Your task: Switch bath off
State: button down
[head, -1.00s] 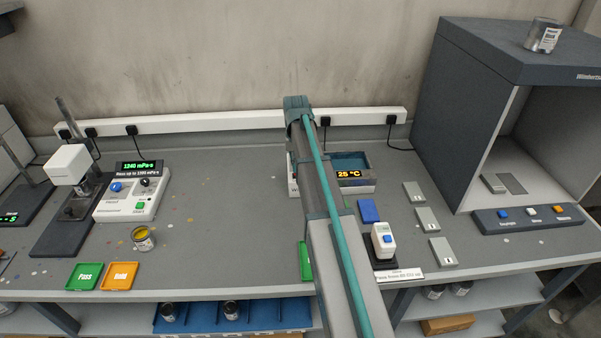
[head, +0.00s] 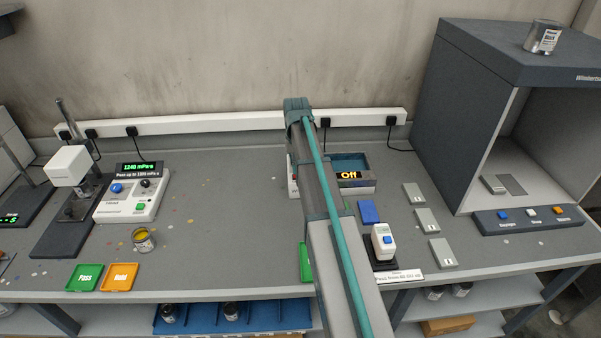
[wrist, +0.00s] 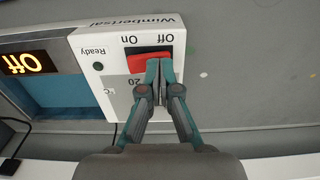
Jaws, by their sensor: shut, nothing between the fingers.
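The bath (head: 357,163) stands at the back of the bench, partly hidden behind my arm in the head view. Its display (head: 348,175) reads "Off", and the same display (wrist: 28,63) reads "Off" in the wrist view. The wrist view shows the white control panel (wrist: 88,48) with "On" and "Off" labels beside a red rocker switch (wrist: 139,63).
A white power strip (head: 230,123) runs along the wall behind the bath.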

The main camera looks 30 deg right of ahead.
jog(key=shift+r+p, duration=1.8)
jog(key=shift+r, duration=1.4)
jog(key=shift+f, duration=0.1)
